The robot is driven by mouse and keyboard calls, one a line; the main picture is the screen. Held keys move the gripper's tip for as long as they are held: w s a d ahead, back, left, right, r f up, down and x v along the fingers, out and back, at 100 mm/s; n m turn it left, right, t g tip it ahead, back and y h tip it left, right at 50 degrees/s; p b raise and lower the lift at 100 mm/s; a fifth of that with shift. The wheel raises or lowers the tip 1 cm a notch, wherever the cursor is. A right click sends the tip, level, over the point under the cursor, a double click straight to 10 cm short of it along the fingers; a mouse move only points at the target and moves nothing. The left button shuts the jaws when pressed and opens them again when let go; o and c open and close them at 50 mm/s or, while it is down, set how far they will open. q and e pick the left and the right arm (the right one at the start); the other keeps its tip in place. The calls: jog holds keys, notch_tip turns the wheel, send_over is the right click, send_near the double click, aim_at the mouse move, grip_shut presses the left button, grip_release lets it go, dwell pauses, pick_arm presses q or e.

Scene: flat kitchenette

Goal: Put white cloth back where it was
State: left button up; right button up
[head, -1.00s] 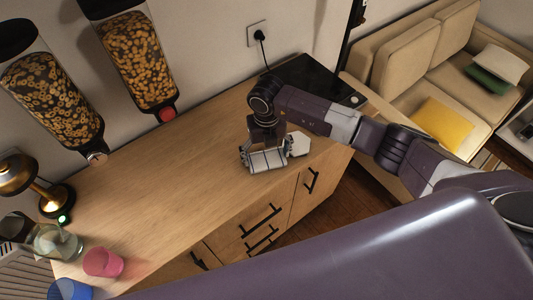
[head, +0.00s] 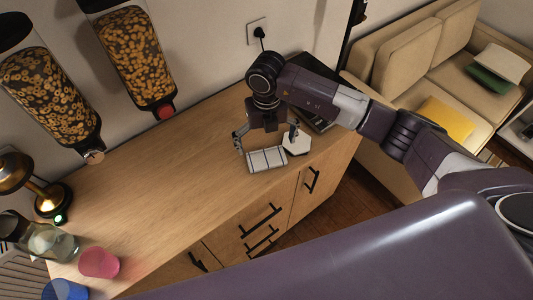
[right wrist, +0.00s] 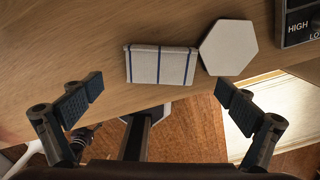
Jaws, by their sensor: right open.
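The white cloth (head: 267,159) lies folded flat on the wooden counter near its front edge, with dark stripes across it. In the right wrist view the cloth (right wrist: 160,65) lies beyond my fingertips, left of a white hexagonal piece. My right gripper (head: 266,138) is open and empty, above the cloth, its fingers spread wide and apart from it. The right wrist view shows both fingers (right wrist: 158,98) with a wide gap between them. My left gripper is not in view.
The white hexagonal coaster (head: 297,144) lies right beside the cloth. A black cooktop (right wrist: 300,22) is behind it. Pink cup (head: 99,263), blue cup (head: 64,290), glass jar (head: 52,243) and lamp (head: 36,190) stand at the left. The middle of the counter (head: 165,175) is clear.

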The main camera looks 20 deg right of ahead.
aim_at(266, 156)
notch_tip(266, 156, up, 7)
jog(key=b, duration=0.1)
jog(key=shift+b, duration=0.4)
